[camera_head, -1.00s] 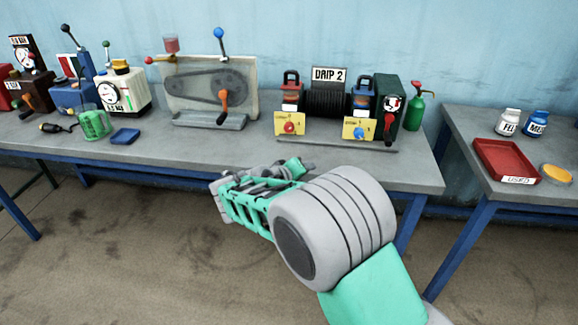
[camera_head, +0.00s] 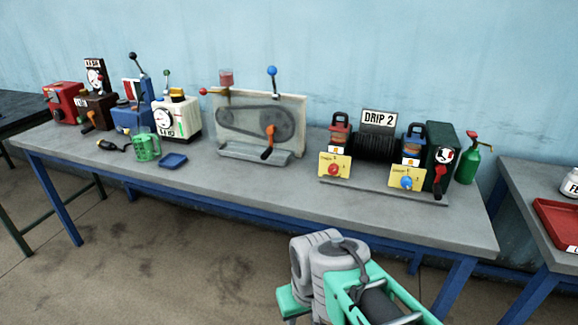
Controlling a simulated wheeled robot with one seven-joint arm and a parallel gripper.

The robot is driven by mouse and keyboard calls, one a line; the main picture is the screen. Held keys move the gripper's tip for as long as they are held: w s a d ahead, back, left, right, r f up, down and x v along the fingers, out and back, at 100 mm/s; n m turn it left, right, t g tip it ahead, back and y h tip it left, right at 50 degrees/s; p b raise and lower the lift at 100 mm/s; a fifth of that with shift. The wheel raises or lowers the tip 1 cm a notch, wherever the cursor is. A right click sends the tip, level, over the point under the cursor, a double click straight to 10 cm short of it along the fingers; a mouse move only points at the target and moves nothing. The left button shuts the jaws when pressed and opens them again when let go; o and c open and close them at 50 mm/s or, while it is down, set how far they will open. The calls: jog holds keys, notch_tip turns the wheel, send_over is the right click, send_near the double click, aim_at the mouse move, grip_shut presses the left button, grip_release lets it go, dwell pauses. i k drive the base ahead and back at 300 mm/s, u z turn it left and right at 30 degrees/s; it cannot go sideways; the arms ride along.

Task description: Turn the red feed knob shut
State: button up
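The red feed knob (camera_head: 333,170) is on a yellow plate (camera_head: 341,160) at the front of the left unit of the DRIP 2 station. A red-topped oiler (camera_head: 340,133) stands just above that plate. The knob is small in this view, and I cannot tell how far it is turned. My arm shows at the bottom of the picture, in front of the bench and apart from the knob. My gripper's fingers do not show.
A blue knob (camera_head: 407,182) sits on a similar yellow plate to the right. A dark green box with a red handle (camera_head: 440,170) and a green oil can (camera_head: 468,163) stand beyond it. The grey bench (camera_head: 250,190) is clear in front of the belt machine (camera_head: 262,122).

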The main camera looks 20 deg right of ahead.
aim_at(334, 169)
jog(key=u, duration=0.15)
jog(key=i, duration=1.25)
jog(key=z, duration=0.2)
